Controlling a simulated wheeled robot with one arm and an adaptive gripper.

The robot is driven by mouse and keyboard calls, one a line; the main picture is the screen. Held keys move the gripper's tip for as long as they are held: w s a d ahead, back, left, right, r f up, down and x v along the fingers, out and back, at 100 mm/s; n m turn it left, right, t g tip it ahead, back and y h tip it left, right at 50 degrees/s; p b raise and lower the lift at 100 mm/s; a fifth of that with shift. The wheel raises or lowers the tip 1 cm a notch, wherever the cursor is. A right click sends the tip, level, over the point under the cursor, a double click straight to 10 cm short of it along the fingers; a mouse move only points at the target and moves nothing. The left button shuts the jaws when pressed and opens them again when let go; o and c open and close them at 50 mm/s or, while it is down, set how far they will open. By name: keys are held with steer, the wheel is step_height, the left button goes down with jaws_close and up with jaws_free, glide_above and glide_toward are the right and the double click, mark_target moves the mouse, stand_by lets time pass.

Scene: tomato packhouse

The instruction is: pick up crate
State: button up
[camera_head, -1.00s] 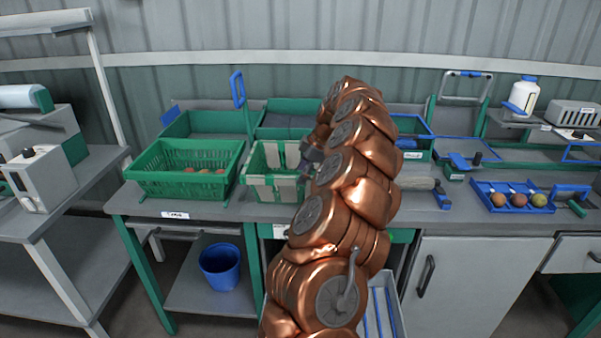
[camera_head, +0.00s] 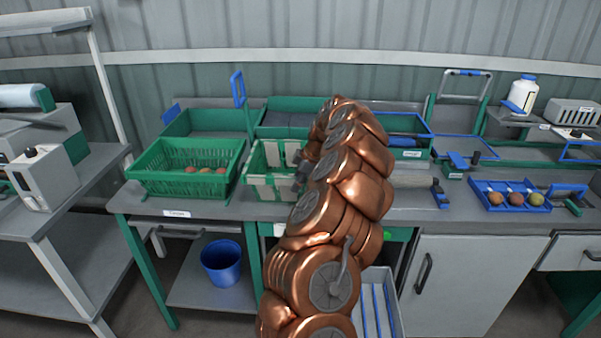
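A green slatted crate (camera_head: 183,186) stands on the left part of the grey bench, with several reddish tomatoes in it. A small label is on the bench edge in front of it. A second, smaller green container with pale panels (camera_head: 267,186) stands just to its right. My copper-coloured arm covers the middle of the view. Part of my gripper (camera_head: 301,174) shows at the arm's left side, over the right part of the pale-panelled container, apart from the slatted crate. Its fingers are mostly hidden, so I cannot tell whether they are open or touch anything.
Green bins (camera_head: 205,124) stand behind the crate, with a blue upright handle (camera_head: 238,89). A blue bucket (camera_head: 221,264) is on the lower shelf. A blue tray (camera_head: 511,196) with 3 fruits lies on the right. A machine (camera_head: 40,178) stands on the left bench.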

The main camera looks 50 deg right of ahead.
jaws_close()
stand_by(0.4)
